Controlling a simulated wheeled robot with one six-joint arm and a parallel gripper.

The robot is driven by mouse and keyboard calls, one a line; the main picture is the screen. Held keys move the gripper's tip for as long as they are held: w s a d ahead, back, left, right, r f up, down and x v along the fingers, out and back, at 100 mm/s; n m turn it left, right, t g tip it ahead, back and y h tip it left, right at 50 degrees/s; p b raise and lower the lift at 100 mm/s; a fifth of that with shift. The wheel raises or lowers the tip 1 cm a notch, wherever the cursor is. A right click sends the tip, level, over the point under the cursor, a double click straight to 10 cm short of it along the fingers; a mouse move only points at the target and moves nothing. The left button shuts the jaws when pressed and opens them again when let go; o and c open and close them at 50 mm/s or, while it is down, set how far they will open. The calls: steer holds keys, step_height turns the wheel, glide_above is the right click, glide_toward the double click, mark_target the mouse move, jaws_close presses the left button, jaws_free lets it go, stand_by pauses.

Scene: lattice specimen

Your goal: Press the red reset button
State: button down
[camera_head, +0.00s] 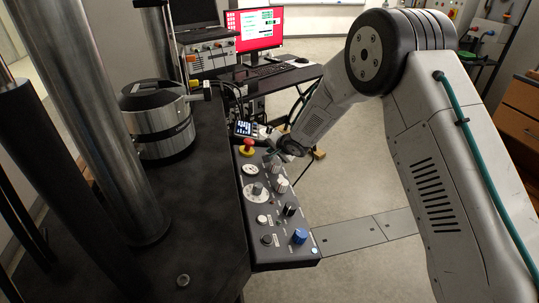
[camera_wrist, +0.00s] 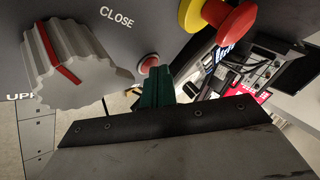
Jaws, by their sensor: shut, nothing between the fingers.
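A small round red button (camera_wrist: 148,63) in a pale ring sits on the dark control panel, beside the printed word CLOSE, in the wrist view. My gripper (camera_wrist: 157,78) is shut and empty, its dark green fingertips right next to this button; I cannot tell whether they touch it. A larger red mushroom button (camera_wrist: 238,24) on a yellow base is to the right. It also shows at the panel's far end in the head view (camera_head: 248,143). My gripper (camera_head: 276,153) is over the panel's far right edge there, and the small red button is not discernible in that view.
The control panel (camera_head: 258,213) carries several knobs, including a blue one (camera_head: 300,236). A large ribbed grey knob (camera_wrist: 66,62) with a red stripe is left of my fingers. A small display (camera_head: 243,128) stands behind the mushroom button. Metal columns stand at left.

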steer(key=shift+r, duration=0.1)
steer(key=shift+d+r, duration=0.2)
steer(key=shift+r, duration=0.45)
steer(key=shift+w+d+r, duration=0.1)
steer(key=shift+d+r, duration=0.1)
steer(key=shift+r, duration=0.6)
steer(key=shift+w+d+r, duration=0.1)
steer(key=shift+d+r, duration=0.1)
steer(key=shift+r, duration=0.65)
steer(key=shift+w+d+r, duration=0.1)
steer(key=shift+d+r, duration=0.1)
steer(key=shift+r, duration=0.6)
stand_by(0.9)
